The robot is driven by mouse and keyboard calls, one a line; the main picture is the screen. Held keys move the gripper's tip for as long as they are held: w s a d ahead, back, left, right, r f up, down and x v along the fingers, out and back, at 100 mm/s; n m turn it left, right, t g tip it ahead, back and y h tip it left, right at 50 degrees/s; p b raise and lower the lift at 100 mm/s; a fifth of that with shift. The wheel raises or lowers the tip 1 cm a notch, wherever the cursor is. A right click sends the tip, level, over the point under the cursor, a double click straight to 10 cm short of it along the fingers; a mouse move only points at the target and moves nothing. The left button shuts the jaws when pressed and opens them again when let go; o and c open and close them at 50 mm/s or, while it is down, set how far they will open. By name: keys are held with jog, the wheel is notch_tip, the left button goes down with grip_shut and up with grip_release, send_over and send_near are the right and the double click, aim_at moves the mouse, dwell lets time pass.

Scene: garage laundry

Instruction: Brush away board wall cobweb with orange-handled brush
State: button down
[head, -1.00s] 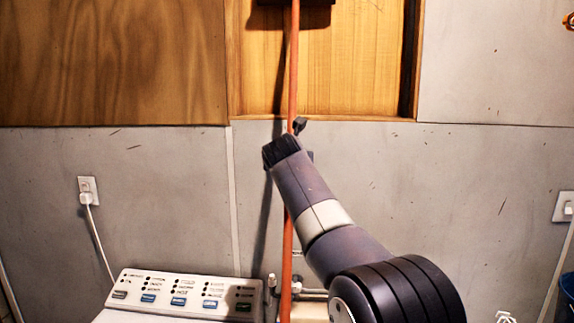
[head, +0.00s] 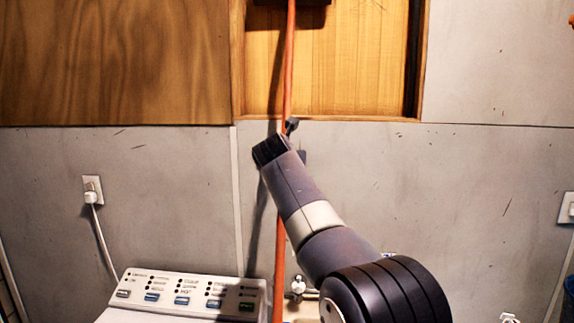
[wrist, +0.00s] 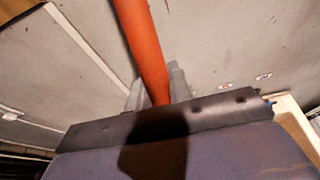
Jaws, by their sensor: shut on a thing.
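A dark block, which looks like the brush head (head: 303,14), shows at the top edge and is cut off there. My gripper is shut on the handle. In the wrist view the orange handle (wrist: 143,45) passes between the two grey fingertips (wrist: 155,92). I see no cobweb in these frames; the wall above the top edge is out of view.
A white washing machine (head: 185,294) with a button panel stands at the lower left. Grey board wall (head: 170,190) lies behind, with a wood-framed recess (head: 345,65) above. A plug and cord (head: 92,196) are at the left. A tap (head: 298,285) is behind my arm.

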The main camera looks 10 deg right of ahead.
jog(key=shift+s+d+r, duration=0.1)
jog(key=shift+d, duration=0.65)
dwell(0.4)
jog(key=shift+s+a, duration=0.15)
jog(key=shift+s, duration=0.6)
